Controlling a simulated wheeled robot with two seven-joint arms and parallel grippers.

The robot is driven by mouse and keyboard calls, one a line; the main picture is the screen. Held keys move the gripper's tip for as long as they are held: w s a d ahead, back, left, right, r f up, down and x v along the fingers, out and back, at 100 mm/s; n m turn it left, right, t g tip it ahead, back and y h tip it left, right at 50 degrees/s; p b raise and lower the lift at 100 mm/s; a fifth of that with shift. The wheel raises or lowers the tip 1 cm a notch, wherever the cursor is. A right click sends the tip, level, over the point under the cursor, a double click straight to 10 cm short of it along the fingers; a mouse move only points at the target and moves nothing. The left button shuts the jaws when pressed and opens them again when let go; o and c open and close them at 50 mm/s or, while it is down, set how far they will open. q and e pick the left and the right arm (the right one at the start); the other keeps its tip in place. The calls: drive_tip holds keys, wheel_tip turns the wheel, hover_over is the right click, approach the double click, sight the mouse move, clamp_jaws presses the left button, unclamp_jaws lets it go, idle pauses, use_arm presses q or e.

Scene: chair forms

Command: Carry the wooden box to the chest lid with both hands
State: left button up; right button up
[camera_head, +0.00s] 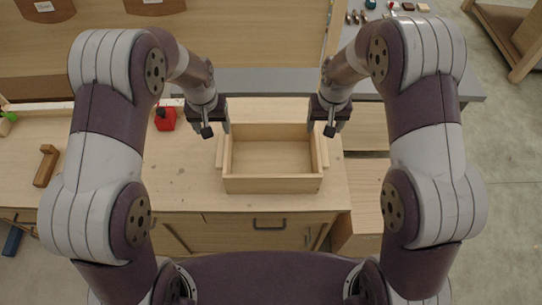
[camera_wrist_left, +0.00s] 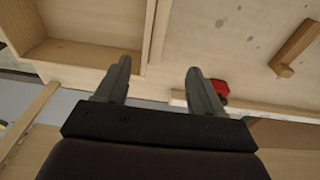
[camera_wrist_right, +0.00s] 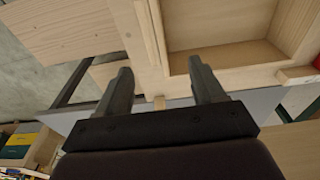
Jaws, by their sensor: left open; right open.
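The wooden box (camera_head: 272,184) is open-topped and empty. It sits on the workbench, with a strip-like handle on its left side (camera_head: 219,151) and another on its right side (camera_head: 325,152). My left gripper (camera_head: 212,130) is open near the box's back left corner; its spread fingers (camera_wrist_left: 158,64) show beside the left handle strip. My right gripper (camera_head: 325,130) is open near the back right corner, its fingers (camera_wrist_right: 160,65) beside the right strip. Contact cannot be told. A light wood top (camera_head: 364,190) right of the bench may be the chest lid.
A red object (camera_head: 165,118) and a brown wooden tool (camera_head: 46,165) lie on the bench (camera_head: 185,185) left of the box. A grey surface (camera_head: 270,78) runs behind the bench. Small items stand on a grey top at the back right. Bare floor (camera_head: 510,180) shows at right.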

use_arm(q)
drive_tip(key=s+d, duration=0.1)
drive_tip(key=d, duration=0.1)
use_arm(e)
drive_tip(key=s+d, duration=0.1)
drive_tip(key=d, duration=0.1)
use_arm(q)
hover_over(223, 149)
drive_tip(key=f, duration=0.3)
drive_tip(key=s+f, duration=0.1)
drive_tip(key=shift+a+f, duration=0.15)
drive_tip(key=shift+a, duration=0.1)
use_arm(e)
hover_over(322, 148)
drive_tip(key=s, duration=0.1)
drive_tip(key=f, duration=0.4)
drive_tip(key=shift+a+f, duration=0.25)
use_arm(q)
drive_tip(key=f, duration=0.5)
drive_tip(key=w+f, duration=0.1)
drive_tip(key=f, duration=0.1)
drive_tip(key=shift+w+d+f, duration=0.1)
drive_tip(key=shift+d+f, duration=0.1)
drive_tip(key=shift+f, duration=0.2)
use_arm(e)
drive_tip(key=f, duration=0.5)
drive_tip(key=w+f, duration=0.1)
drive_tip(key=f, duration=0.2)
drive_tip(key=shift+d, duration=0.2)
drive_tip(key=shift+s, duration=0.1)
